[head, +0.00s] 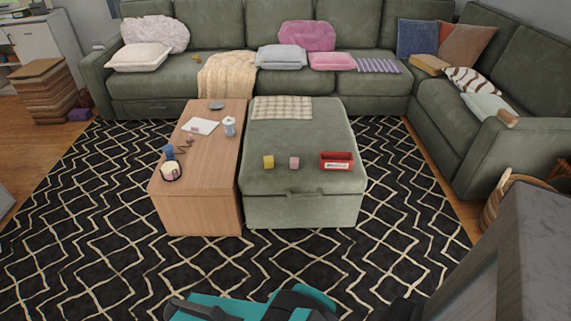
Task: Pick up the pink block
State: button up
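The small pink block (294,162) sits on top of the green ottoman (300,184), near its front edge. It stands between a yellow block to its left and a red box to its right, apart from both. Teal and black parts of my own body show at the bottom edge, far in front of the ottoman. I cannot make out my gripper's fingertips among them, nor whether they are open or shut. Nothing hides the pink block.
The yellow block (268,162) and red box (337,161) flank the pink block. A wooden coffee table (207,170) with several small items adjoins the ottoman on the left. Patterned rug (300,262) lies clear in front. A green sectional (217,46) stands behind; a grey surface (535,250) rises at right.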

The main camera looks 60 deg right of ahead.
aim_at(294, 162)
jog(key=z, duration=0.25)
jog(key=i, duration=1.05)
jog(key=z, duration=0.5)
